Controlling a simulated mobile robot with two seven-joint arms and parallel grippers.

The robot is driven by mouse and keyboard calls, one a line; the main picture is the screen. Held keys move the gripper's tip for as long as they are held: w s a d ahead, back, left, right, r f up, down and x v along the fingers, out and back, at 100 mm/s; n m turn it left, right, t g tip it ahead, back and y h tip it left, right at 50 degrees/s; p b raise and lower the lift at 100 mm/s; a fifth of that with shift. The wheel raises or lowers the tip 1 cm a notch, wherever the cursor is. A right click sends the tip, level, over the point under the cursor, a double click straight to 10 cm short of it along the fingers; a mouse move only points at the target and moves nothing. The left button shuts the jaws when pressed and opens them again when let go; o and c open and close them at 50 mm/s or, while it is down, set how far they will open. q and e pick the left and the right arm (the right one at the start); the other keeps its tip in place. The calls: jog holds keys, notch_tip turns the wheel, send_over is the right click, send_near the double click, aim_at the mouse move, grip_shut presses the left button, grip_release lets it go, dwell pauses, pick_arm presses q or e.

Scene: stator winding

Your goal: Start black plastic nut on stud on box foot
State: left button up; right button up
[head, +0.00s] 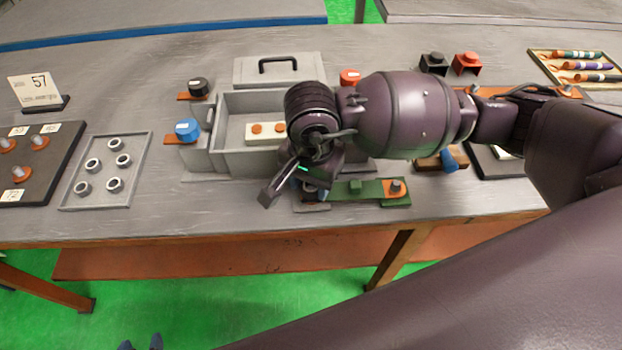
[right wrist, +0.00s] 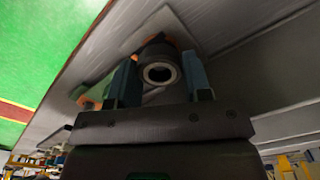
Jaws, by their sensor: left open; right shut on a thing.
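My right gripper (head: 304,190) is low over the near right corner of the open grey box (head: 232,158). In the right wrist view (right wrist: 161,78) its fingers are shut on a dark ring-shaped nut (right wrist: 159,73), whose round hole faces the camera. In the head view the gripper hides the nut, and the foot and stud under it cannot be made out. A black cap-like part (head: 198,87) and a blue one (head: 187,128) sit on orange strips left of the box. My left gripper (head: 140,344) barely shows at the bottom edge, open and empty.
A grey tray of several rings (head: 148,148) lies left of the box. A grey lid with a black handle (head: 278,62) is behind it. A green block (head: 370,189) lies close right of my right gripper.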

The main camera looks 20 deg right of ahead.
jog(key=shift+f, duration=0.15)
jog(key=shift+m+p, duration=0.75)
jog(key=shift+m, duration=0.95)
pick_arm(q)
jog(key=shift+w+r+p, duration=0.2)
jog(key=shift+r, duration=0.45)
jog(key=shift+w+r+p, duration=0.2)
jog(key=shift+w+r, duration=0.05)
jog(key=shift+r, duration=0.35)
jog(key=shift+w+r+p, duration=0.2)
jog(key=shift+r, duration=0.45)
pick_arm(e)
jog(key=shift+m, duration=1.5)
jog(key=o, duration=0.9)
jog(key=shift+r+p, duration=1.8)
jog(key=shift+r, duration=1.8)
pick_arm(q)
jog(key=shift+t, duration=0.5)
jog(key=r, duration=0.2)
jog(key=w+r, duration=0.1)
jog(key=r, duration=0.2)
